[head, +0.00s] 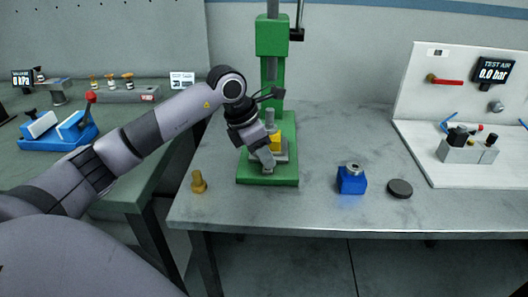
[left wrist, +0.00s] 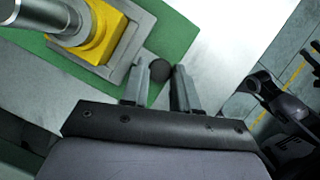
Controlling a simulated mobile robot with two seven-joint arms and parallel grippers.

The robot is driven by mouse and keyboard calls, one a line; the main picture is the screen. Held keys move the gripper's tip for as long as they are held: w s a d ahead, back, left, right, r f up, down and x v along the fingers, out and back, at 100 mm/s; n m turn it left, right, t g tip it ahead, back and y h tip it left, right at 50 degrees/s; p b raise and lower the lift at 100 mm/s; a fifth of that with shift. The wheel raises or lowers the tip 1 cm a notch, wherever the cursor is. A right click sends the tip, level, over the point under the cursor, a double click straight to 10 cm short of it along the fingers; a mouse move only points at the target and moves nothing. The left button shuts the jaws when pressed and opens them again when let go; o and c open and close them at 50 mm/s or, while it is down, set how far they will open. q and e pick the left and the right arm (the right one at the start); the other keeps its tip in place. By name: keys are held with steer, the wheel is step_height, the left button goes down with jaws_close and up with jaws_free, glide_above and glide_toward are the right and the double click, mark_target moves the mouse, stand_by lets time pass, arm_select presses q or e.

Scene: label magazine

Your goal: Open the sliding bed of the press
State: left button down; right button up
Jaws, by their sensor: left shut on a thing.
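The green press (head: 276,85) stands at the back left of the grey bench. Its grey sliding bed (head: 284,157) lies on the green base (head: 285,176) and carries a yellow block (head: 276,141); the bed also shows in the left wrist view (left wrist: 138,32). The grey ram (left wrist: 65,20) is above the yellow block. A dark round knob (left wrist: 160,70) is at the bed's front side. My left gripper (head: 266,163) reaches down at the front of the bed, its fingers on either side of the knob and shut on it.
A brass fitting (head: 198,182) stands left of the press near the bench edge. A blue block with a metal top (head: 351,180) and a dark disc (head: 400,188) are to the right. A white test panel (head: 455,110) stands farther right. Bench between press and blue block is clear.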

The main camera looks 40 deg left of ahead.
arm_select(q)
steer(key=shift+r, duration=0.1)
steer(key=c, duration=0.9)
jaws_free()
steer(key=shift+w, duration=0.1)
steer(key=shift+o, duration=0.2)
steer(key=v, duration=0.7)
steer(key=shift+a, duration=0.1)
